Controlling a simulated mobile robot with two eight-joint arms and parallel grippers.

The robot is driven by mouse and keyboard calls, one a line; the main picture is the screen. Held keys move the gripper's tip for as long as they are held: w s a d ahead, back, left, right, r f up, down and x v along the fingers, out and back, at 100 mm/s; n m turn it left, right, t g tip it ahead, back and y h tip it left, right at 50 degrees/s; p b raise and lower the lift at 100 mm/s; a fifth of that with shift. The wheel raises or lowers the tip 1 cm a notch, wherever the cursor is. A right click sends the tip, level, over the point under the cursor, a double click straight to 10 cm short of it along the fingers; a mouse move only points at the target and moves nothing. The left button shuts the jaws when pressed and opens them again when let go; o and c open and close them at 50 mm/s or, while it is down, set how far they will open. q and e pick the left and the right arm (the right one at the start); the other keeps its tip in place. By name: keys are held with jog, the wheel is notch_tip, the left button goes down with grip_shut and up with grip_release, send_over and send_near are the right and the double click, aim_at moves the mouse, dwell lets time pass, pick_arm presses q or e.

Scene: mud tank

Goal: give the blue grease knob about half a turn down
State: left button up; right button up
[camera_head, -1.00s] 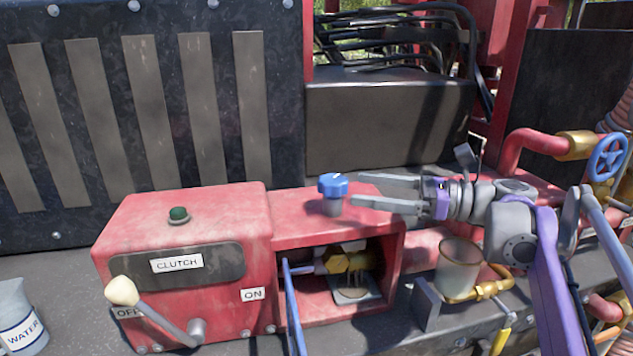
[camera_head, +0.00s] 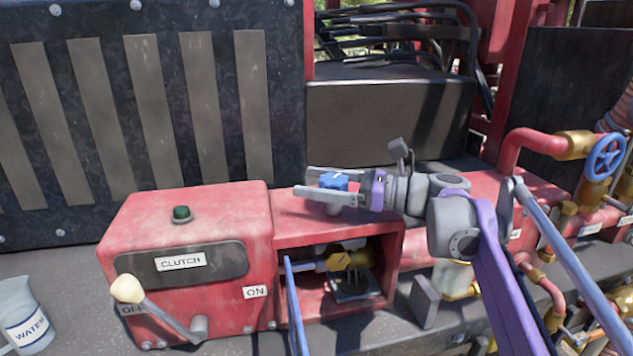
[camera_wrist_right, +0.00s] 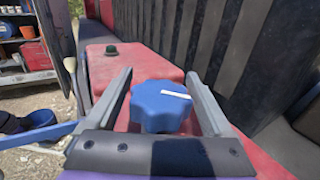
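The blue grease knob (camera_head: 334,180) is a lobed cap with a white mark, standing on top of the red box. In the right wrist view the knob (camera_wrist_right: 155,112) sits between the two grey fingers, its white mark pointing to the right. My right gripper (camera_head: 304,182) is open around the knob, one finger on each side, with the fingertips past it. In the right wrist view the gripper (camera_wrist_right: 158,76) shows gaps beside the knob, wider on the left. My left gripper is not in view.
The red clutch box (camera_head: 120,240) with a green button (camera_head: 181,213) and a pale-knobbed lever (camera_head: 127,289) stands left of the knob. A brass valve (camera_head: 350,260) sits in the opening below. A water jug (camera_head: 20,312) is at far left. A black panel rises behind.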

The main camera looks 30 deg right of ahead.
jog(key=c, duration=1.2)
jog(key=shift+o, duration=0.2)
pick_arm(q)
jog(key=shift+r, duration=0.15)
pick_arm(e)
jog(key=shift+m+t+h, duration=0.4)
jog(key=shift+t, duration=0.1)
